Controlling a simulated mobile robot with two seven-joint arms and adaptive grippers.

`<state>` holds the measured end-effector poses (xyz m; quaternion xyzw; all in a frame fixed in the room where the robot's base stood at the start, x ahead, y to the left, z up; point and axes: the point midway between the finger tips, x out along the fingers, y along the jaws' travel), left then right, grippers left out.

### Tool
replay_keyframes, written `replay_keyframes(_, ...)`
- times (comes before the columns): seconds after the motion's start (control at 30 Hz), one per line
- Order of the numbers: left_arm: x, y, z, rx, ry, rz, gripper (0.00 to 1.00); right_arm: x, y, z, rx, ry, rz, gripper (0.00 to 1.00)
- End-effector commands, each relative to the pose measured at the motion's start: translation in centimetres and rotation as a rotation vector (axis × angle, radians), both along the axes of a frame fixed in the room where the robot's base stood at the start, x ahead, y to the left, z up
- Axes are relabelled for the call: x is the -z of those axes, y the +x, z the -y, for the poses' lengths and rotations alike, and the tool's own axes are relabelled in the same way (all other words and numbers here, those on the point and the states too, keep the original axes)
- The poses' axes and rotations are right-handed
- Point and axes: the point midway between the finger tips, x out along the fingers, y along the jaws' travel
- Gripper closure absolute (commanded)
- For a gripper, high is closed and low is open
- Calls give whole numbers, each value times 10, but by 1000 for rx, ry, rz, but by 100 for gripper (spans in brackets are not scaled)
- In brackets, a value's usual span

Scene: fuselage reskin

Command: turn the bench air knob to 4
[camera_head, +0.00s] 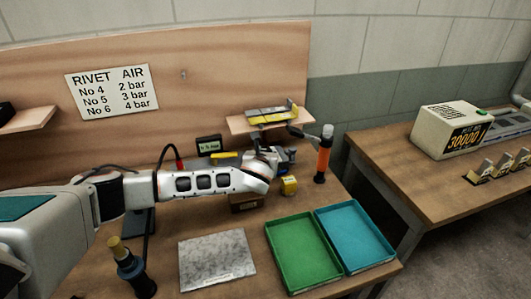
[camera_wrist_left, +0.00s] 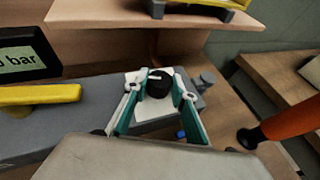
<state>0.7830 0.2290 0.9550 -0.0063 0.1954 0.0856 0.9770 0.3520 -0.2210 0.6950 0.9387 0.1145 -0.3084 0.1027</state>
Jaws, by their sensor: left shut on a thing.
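The air knob (camera_wrist_left: 158,84) is black with a white pointer mark and sits on a grey unit at the back of the bench. My left gripper (camera_wrist_left: 160,90) has its teal-padded fingers on either side of the knob and is shut on it. In the head view my left gripper (camera_head: 284,158) reaches the unit from the left, and its wrist hides the knob. A small display (camera_head: 208,145) stands left of it; in the wrist view the display (camera_wrist_left: 20,58) shows "bar", its number cut off. The knob's scale is not readable. My right gripper is not in view.
A sign (camera_head: 112,91) pairs No 6 with 4 bar. A yellow lever (camera_wrist_left: 40,95) lies left of the knob. An orange tool (camera_head: 324,155) stands at right, and a shelf (camera_head: 240,124) hangs above. Green (camera_head: 272,255) and blue (camera_head: 386,262) trays lie in front.

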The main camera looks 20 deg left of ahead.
Motion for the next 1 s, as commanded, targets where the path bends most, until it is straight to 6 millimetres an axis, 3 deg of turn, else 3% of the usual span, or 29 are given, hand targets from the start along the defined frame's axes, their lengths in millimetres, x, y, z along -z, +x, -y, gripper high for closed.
replay_keyframes(0.37,1,0,0,-6,1,0,96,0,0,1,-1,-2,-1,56)
replay_keyframes(0.4,0,0,0,-6,1,0,70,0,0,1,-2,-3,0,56)
replay_keyframes(0.47,0,0,-1,-6,1,0,57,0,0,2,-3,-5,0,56)
replay_keyframes(0.83,0,-1,0,-5,1,0,57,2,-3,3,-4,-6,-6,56)
replay_keyframes(1.0,-5,-14,3,-4,-2,-2,57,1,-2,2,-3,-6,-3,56)
